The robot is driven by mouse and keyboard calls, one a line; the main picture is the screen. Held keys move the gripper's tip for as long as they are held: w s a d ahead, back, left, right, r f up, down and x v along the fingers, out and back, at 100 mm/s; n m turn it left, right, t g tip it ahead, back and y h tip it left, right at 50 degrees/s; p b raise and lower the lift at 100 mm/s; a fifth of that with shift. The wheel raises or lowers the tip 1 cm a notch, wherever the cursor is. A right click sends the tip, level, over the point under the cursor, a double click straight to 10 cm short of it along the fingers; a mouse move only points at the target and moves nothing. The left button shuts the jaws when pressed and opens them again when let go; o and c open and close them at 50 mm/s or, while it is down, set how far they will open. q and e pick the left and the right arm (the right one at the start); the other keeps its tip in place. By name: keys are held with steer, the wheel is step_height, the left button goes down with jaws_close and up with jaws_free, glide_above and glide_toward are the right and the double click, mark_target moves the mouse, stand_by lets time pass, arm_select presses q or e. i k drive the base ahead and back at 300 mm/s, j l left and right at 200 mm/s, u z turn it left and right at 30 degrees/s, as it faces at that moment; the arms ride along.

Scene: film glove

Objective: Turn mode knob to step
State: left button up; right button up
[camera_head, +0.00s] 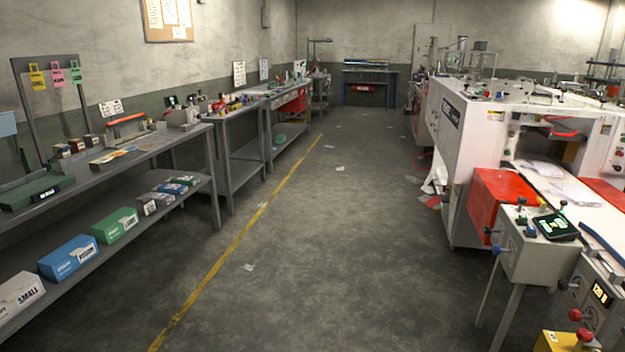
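A grey control box (540,258) on legs stands at the right, at the front of a large white machine (470,130). Below and right is a panel with a lit display (600,293), dark dials and a red knob (575,315). Labels are too small to read, so I cannot tell which is the mode knob or its setting. Neither of my grippers shows.
A grey workbench (150,158) with boxes on its lower shelf runs along the left wall. A red box (500,195) adjoins the machine. The wide floor aisle (330,240) with a yellow line is mostly clear, with a few scraps. A yellow box (560,342) stands at bottom right.

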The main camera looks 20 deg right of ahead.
mark_target(521, 201)
steer(key=i+l+z, duration=0.15)
steer(key=i+z, duration=0.6)
steer(key=i+j+z, duration=0.15)
steer(key=i+z, duration=0.2)
steer(key=i, duration=0.15)
steer(key=i+z, duration=0.8)
steer(key=i+j+z, duration=0.25)
steer(key=z, duration=0.15)
steer(key=i+z, duration=0.2)
steer(key=i, duration=0.45)
steer(key=i+j+z, duration=0.2)
steer(key=i, duration=0.45)
steer(key=l, duration=0.1)
